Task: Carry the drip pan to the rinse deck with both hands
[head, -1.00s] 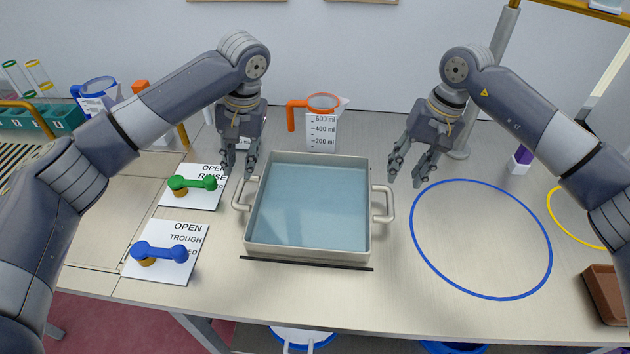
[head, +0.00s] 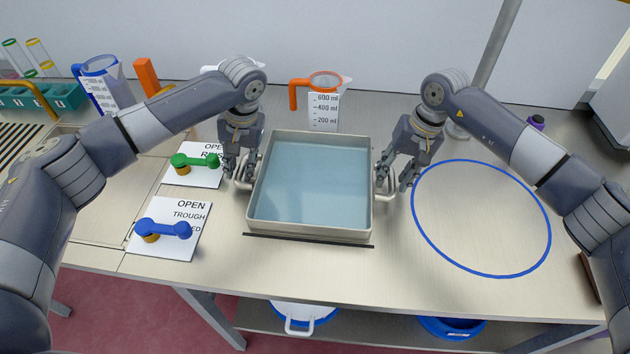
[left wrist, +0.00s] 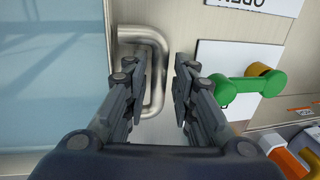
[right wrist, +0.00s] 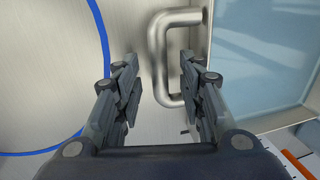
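The drip pan (head: 310,232) is a square beige pan full of bluish water on the table in the middle of the head view, with a bar handle on each side. My left gripper (head: 238,180) is open at the left handle, which shows between its fingers in the left wrist view (left wrist: 158,65). My right gripper (head: 394,185) is open at the right handle, which shows between its fingers in the right wrist view (right wrist: 157,55). Neither gripper is closed on its handle. No surface is clearly labelled as the rinse deck; a black-striped surface (head: 18,142) lies at far left.
A green lever (head: 195,160) and a blue lever (head: 163,229) stand on white plates left of the pan. A measuring jug with an orange handle (head: 323,107) stands behind it. A blue ring (head: 480,274) marks clear table at right. A dark strip (head: 308,240) lies before the pan.

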